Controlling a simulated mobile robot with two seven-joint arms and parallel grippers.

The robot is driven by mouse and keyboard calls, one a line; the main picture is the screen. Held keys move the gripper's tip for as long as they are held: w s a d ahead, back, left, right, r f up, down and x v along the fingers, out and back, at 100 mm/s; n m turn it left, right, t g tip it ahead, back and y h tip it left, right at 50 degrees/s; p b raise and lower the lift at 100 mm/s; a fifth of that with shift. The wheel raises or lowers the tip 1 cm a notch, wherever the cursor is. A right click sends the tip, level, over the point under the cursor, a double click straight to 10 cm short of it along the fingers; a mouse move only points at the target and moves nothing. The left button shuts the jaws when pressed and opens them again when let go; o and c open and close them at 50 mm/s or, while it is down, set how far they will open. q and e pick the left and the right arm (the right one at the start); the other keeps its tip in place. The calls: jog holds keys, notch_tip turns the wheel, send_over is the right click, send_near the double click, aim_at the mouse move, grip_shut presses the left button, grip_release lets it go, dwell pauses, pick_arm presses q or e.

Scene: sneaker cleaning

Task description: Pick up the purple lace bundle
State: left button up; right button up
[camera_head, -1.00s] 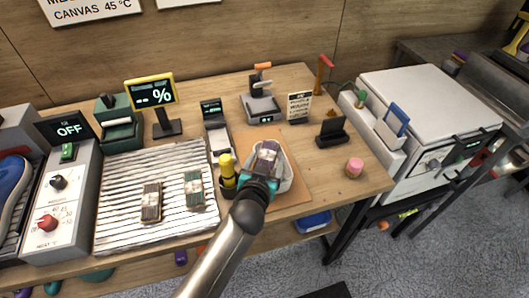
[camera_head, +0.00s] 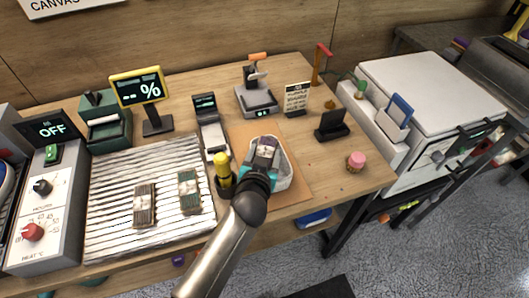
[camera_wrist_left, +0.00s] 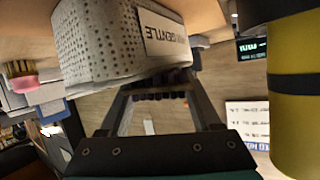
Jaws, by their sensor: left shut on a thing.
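The purple lace bundle (camera_head: 265,151), dark purple with a paler middle, is in the jaws of my left gripper (camera_head: 262,167). In the head view it shows in front of the white basket (camera_head: 284,172); I cannot tell its exact height there. In the left wrist view the basket (camera_wrist_left: 90,45) is perforated, with a "GENTLE" label, close beside the left gripper (camera_wrist_left: 160,97). A row of dark bits spans the gap between the fingers, and the bundle is hard to make out there. My right gripper is not in view.
Two other bundles, one brown (camera_head: 145,204) and one green (camera_head: 189,190), lie on the ribbed white rack (camera_head: 112,190). A yellow-topped bottle (camera_head: 222,168) stands close left of the basket. A pink-topped brush (camera_head: 356,161) is to the right. Free tabletop lies right of the mat (camera_head: 293,190).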

aim_at(264, 152)
pick_arm(q)
jog(key=c, duration=0.3)
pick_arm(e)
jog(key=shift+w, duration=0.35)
pick_arm(q)
jog(key=shift+r, duration=0.1)
jog(key=shift+c, duration=0.2)
notch_tip(264, 152, up, 20)
jog(key=p, duration=0.5)
jog(key=shift+p, duration=0.3)
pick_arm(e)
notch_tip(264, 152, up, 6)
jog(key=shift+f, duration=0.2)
